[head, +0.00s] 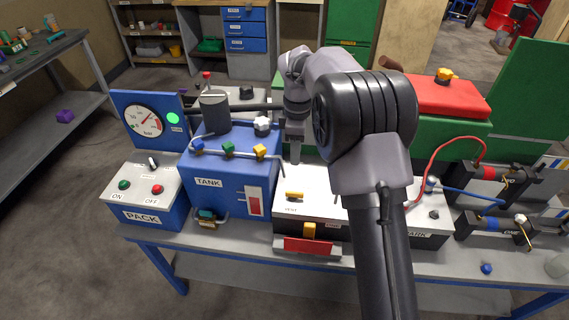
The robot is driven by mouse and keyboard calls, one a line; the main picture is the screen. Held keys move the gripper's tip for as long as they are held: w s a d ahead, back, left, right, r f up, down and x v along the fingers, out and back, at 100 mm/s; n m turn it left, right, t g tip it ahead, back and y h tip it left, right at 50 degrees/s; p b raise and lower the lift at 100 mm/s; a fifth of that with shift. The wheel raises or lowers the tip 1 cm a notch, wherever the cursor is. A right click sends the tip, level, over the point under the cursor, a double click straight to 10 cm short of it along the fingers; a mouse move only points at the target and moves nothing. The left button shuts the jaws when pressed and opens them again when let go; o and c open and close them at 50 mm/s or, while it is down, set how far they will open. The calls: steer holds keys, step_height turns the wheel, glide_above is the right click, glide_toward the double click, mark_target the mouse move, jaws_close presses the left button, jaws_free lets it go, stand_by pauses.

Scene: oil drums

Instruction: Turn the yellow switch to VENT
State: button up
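A yellow switch (294,195) sits on the white top of a box (318,207) in the middle of the bench. Its handle lies roughly left to right in the picture. My arm hides the right part of the box top.
The blue TANK (225,180) with several coloured valves stands left of the box. The PACK box (145,193) and a gauge panel (150,120) are farther left. A red hose (444,150) and black cylinders (490,180) are at right. The bench's front strip is mostly clear.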

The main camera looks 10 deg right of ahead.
mark_target(294, 192)
steer(key=f+b, duration=0.2)
steer(key=f, duration=0.3)
steer(key=f+b, duration=0.2)
steer(key=f, duration=0.4)
steer(key=f+b, duration=0.2)
steer(key=f, duration=0.3)
steer(key=shift+s+f, duration=0.3)
steer(key=shift+s, duration=0.05)
jaws_close()
